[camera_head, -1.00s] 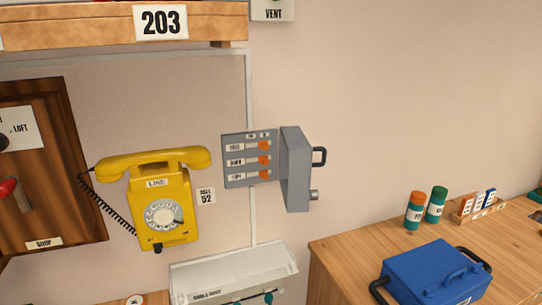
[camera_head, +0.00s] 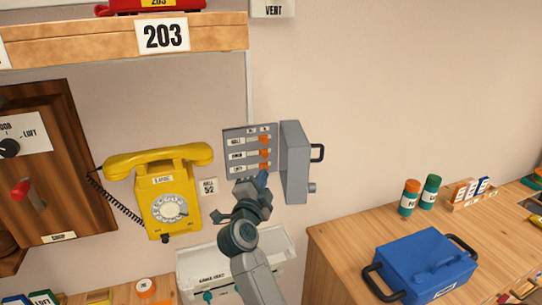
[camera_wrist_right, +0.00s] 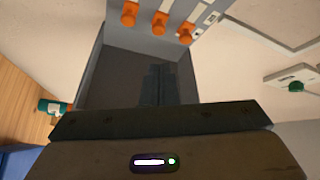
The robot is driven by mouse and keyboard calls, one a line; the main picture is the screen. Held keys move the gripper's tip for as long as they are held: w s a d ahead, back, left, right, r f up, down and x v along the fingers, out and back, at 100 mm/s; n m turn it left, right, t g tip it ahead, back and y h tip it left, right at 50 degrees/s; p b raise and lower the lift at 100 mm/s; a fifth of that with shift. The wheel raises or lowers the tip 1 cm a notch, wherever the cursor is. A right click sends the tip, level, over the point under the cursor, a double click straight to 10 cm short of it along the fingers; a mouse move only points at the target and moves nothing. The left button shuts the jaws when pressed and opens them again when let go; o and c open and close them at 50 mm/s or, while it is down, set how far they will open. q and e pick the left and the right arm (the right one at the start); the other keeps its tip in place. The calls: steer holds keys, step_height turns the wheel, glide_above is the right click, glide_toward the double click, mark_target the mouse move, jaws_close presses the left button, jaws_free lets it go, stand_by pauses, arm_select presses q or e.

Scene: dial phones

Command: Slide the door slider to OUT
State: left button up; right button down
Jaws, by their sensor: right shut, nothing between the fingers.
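A grey slider panel (camera_head: 236,149) with an open, hinged cover (camera_head: 293,160) is on the wall in the head view. It has three rows, each with an orange knob at the right of its slot: the top knob (camera_head: 264,139), middle knob (camera_head: 264,152) and bottom knob (camera_head: 264,166). The row labels and column headings are too small to read surely. My right gripper (camera_head: 262,179) is shut and empty, just below the bottom knob in the picture. In the right wrist view the shut fingers (camera_wrist_right: 158,83) appear apart from the orange knobs (camera_wrist_right: 160,22). My left gripper is not in view.
The open cover stands out from the wall, right of the knobs. A yellow dial phone (camera_head: 166,200) hangs to the left. A white box (camera_head: 277,262) lies below the panel. A wooden table (camera_head: 335,262) with a blue case (camera_head: 425,270) is at the right.

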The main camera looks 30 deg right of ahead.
mark_target(265, 154)
steer(key=p+x, duration=0.3)
steer(key=x, duration=0.7)
steer(key=shift+a, duration=0.1)
stand_by(0.3)
steer(key=a, duration=0.1)
steer(key=a+p, duration=0.1)
steer(key=a, duration=0.1)
steer(key=shift+w, duration=0.35)
steer(key=shift+a, duration=0.1)
